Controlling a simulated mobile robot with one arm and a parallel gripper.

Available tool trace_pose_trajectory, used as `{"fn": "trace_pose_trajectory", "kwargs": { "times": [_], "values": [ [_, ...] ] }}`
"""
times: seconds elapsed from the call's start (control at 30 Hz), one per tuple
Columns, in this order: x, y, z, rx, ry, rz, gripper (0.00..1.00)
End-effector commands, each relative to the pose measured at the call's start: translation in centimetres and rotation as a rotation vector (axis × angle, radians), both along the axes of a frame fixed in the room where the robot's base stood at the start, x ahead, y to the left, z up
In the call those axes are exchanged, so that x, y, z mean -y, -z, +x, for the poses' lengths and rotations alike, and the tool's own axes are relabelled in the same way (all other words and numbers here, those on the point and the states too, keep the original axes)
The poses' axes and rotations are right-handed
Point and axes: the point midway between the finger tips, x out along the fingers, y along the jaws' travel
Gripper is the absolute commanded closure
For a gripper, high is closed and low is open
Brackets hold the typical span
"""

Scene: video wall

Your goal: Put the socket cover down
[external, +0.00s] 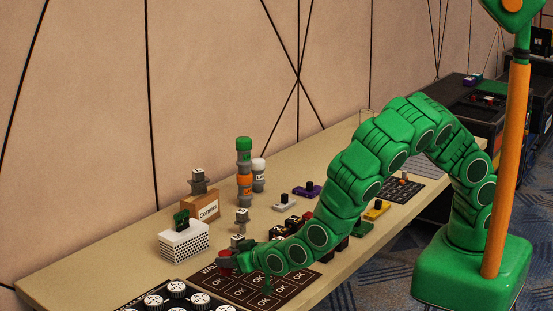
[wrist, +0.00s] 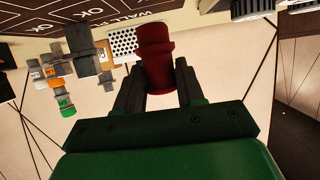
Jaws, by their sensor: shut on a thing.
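A dark red, stepped cylindrical piece, which I take to be the socket cover (wrist: 154,62), sits between the two dark fingers of my gripper (wrist: 157,88) in the wrist view. My gripper is shut on it. In the external view the red cover (external: 226,261) shows at the tip of my green arm, over the left part of the dark board with OK cells (external: 232,288). My gripper (external: 236,260) is partly hidden there by the arm. I cannot tell whether the cover touches the board.
A white perforated box (external: 184,242) and a cardboard box (external: 201,207) stand behind the board. A tall green-and-orange stack (external: 244,172) and a grey piece (external: 242,222) stand farther back. White knobs (external: 177,289) lie at front left. Dark blocks (external: 292,226) crowd beside my arm.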

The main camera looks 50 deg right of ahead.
Motion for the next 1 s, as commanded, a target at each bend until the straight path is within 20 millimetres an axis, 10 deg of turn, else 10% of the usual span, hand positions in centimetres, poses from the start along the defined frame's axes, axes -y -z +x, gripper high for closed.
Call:
{"fn": "trace_pose_trajectory", "kwargs": {
  "times": [0.87,0.9,1.0],
  "values": [
    [-0.1,3.8,0.0,-0.001,-0.002,0.001,0.90],
    [-0.1,3.8,0.0,-0.001,-0.002,0.001,0.59],
    [-0.1,3.8,0.0,0.000,-0.001,0.002,0.44]
  ]
}}
